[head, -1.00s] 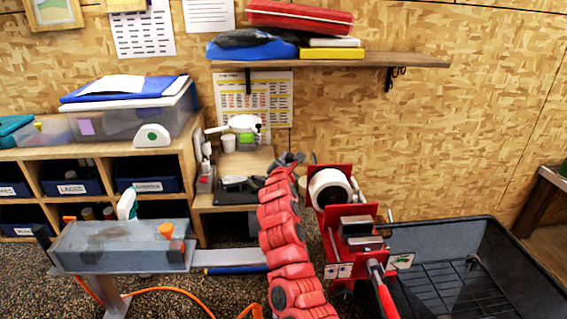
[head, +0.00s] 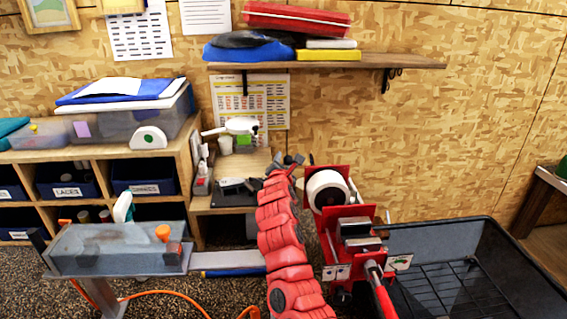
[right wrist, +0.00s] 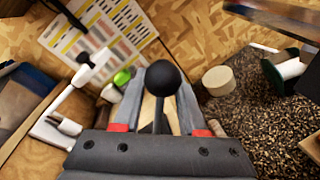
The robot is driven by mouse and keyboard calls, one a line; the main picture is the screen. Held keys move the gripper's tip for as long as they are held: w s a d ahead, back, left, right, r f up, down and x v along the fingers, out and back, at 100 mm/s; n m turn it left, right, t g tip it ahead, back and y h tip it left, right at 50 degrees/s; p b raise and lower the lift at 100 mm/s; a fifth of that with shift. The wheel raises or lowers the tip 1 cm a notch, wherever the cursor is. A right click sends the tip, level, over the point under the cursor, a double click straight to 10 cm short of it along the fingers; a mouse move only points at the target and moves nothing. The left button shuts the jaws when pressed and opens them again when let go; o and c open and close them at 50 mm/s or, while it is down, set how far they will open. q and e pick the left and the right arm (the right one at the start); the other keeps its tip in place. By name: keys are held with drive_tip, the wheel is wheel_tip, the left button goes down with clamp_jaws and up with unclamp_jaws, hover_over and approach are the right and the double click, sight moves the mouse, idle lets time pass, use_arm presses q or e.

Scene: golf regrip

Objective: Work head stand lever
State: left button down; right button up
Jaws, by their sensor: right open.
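A lever with a round black knob (right wrist: 163,77) on a thin stem stands between the fingers of my right gripper (right wrist: 160,100) in the right wrist view. The fingers are open, one on each side of the stem, with the knob near the fingertips. I cannot tell whether either finger touches it. In the head view my right gripper (head: 287,162) is at the far end of the red arm, just left of a red stand (head: 345,215) with a white roll (head: 326,190). The lever is too small to make out surely there. My left gripper is out of view.
A low bench (head: 240,163) with a white device (head: 238,125) is behind and left of the gripper. A black mesh cart (head: 487,230) stands at right. A grey box-like fixture (head: 115,248) is at front left. A shelf (head: 365,64) hangs above.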

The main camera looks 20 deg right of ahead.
drive_tip(key=b+v, duration=0.5)
drive_tip(key=v, duration=1.2)
drive_tip(key=shift+s, duration=0.15)
drive_tip(key=shift+a+f, duration=0.1)
drive_tip(key=shift+a, duration=0.05)
